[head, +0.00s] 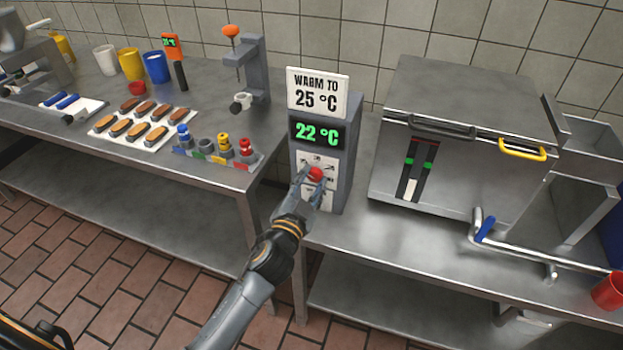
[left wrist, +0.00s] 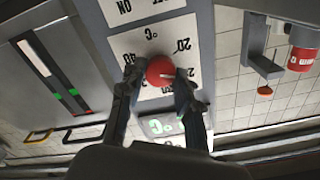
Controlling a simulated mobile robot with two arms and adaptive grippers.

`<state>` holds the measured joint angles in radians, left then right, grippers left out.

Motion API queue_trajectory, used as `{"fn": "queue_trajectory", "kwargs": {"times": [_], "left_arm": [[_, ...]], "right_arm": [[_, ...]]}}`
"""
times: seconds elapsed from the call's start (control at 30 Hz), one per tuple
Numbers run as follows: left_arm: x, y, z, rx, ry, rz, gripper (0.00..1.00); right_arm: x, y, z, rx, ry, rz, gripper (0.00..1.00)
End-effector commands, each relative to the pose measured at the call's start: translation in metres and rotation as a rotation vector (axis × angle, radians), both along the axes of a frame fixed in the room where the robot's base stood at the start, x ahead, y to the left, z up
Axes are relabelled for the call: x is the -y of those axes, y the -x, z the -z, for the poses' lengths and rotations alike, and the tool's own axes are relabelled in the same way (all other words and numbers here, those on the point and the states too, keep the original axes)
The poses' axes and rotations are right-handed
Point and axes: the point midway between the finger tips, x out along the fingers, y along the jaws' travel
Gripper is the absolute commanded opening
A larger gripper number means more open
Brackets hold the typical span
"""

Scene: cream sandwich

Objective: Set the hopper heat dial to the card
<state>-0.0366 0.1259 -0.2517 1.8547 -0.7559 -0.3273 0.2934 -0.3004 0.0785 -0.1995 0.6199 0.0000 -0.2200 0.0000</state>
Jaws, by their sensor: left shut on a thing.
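The grey heat control box stands on the counter, with a white card (head: 318,92) on top reading "WARM TO 25 °C". Its dark display (head: 316,133) shows 22 °C in green. The red dial (head: 316,174) is on the box's front, on a white scale plate. It also shows in the left wrist view (left wrist: 160,70), with a pale pointer mark. My left gripper (head: 313,182) is shut on the red dial, one finger on each side of it in the left wrist view (left wrist: 158,86). My right gripper is not in view.
A steel hopper (head: 460,130) with a yellow handle stands to the right of the box. To the left are a tray (head: 100,131) of filled biscuits, coloured plugs (head: 222,146), cups (head: 131,64) and a stand (head: 256,70). Counter edges run in front.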

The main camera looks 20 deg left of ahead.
Motion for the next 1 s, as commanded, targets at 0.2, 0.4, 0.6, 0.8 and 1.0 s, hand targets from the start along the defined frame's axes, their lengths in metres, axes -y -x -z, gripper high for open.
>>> {"fn": "queue_trajectory", "kwargs": {"times": [0.2, 0.4, 0.6, 0.8, 1.0], "left_arm": [[0.0002, 0.0, -0.0006, 0.004, -0.107, 0.0, 0.01], [0.0003, -0.0001, -0.0003, 0.005, -0.158, 0.0, 0.01], [0.0004, -0.0001, 0.0, 0.006, -0.171, 0.0, 0.01], [0.0005, -0.0001, 0.0, 0.006, -0.17, 0.0, 0.01], [0.0005, -0.0001, 0.0, 0.006, -0.169, 0.0, 0.56]], "right_arm": [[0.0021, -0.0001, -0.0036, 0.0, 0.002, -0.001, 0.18], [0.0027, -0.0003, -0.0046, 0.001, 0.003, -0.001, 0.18], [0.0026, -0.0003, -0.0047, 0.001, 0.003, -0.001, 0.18], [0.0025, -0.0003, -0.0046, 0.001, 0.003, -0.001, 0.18], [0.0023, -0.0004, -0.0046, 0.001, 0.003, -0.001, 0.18]]}}
